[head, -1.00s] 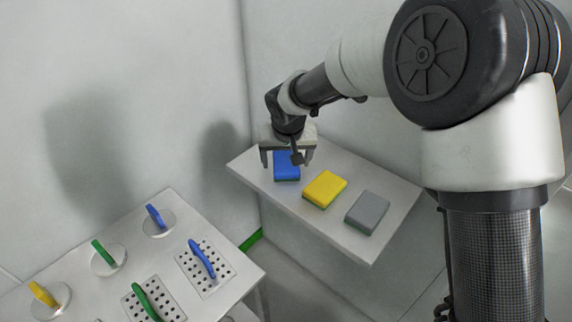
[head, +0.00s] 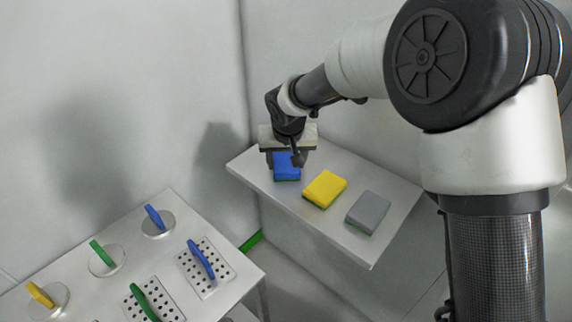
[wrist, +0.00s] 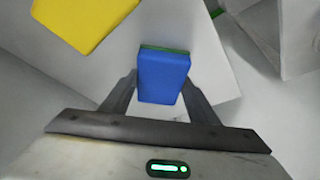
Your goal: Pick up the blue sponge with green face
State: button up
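The blue sponge with green face (head: 287,168) lies on the white shelf (head: 334,235) at its far left end, green side down. In the wrist view the blue sponge (wrist: 163,76) sits between the two fingers, with a thin green strip along its far edge. My gripper (head: 287,164) is over the sponge with a finger on either side of it. In the wrist view my gripper (wrist: 160,92) has its fingers spread about the sponge's width. Whether the fingers touch its sides I cannot tell.
A yellow sponge (head: 325,189) and a grey sponge (head: 368,212) lie to the right on the same shelf. A wall stands close behind. A lower-left table (head: 172,203) holds several coloured handles on discs and perforated plates.

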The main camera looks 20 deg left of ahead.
aim_at(286, 162)
jog(key=c, duration=0.5)
jog(key=shift+o, duration=0.2)
notch_tip(286, 162, up, 10)
jog(key=p, duration=0.2)
jog(key=shift+r, duration=0.25)
